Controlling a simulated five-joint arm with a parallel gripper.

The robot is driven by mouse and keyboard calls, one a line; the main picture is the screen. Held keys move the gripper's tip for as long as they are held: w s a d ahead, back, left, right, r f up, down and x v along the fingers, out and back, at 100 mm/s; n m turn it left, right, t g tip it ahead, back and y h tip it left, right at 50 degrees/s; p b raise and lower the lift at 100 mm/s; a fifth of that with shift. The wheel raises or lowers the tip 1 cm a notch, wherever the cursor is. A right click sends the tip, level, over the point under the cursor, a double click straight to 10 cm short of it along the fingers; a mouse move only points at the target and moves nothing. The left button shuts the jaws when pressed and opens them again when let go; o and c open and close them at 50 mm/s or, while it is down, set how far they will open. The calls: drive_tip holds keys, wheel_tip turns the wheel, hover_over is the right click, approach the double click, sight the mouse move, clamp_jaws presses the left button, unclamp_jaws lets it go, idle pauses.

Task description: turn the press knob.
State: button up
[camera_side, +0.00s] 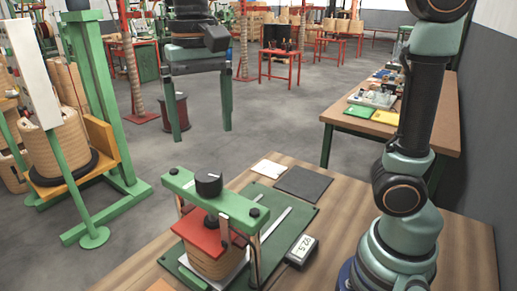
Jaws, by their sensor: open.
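The press knob (209,184) is black and round, with a light mark on its side. It sits on top of the green press frame (232,204) at the table's front. Under the frame, a red plate (199,231) lies on a tan wound coil (212,262). My gripper (199,135) hangs above and behind the press in the picture, pointing down. Its two green fingers are wide apart with nothing between them. It is apart from the knob.
A dark pad (303,183) and a white pad (269,168) lie behind. The wooden table (400,179) is bare around them. A green stand (107,120) with coils is at left.

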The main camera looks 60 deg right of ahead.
wheel_tip(320, 180, up, 2)
drive_tip(key=shift+r, duration=0.1)
idle(0.4)
drive_tip(key=s+d+f+n+t, duration=0.2)
drive_tip(key=d+f, duration=0.3)
drive_tip(key=s+d+f+n+t, duration=0.3)
drive_tip(key=d+f, duration=0.2)
drive_tip(key=d, duration=0.1)
drive_tip(key=shift+d+f+t, duration=0.2)
drive_tip(key=shift+d+t, duration=0.05)
drive_tip(key=shift+t, duration=0.05)
drive_tip(key=shift+w+r, duration=0.1)
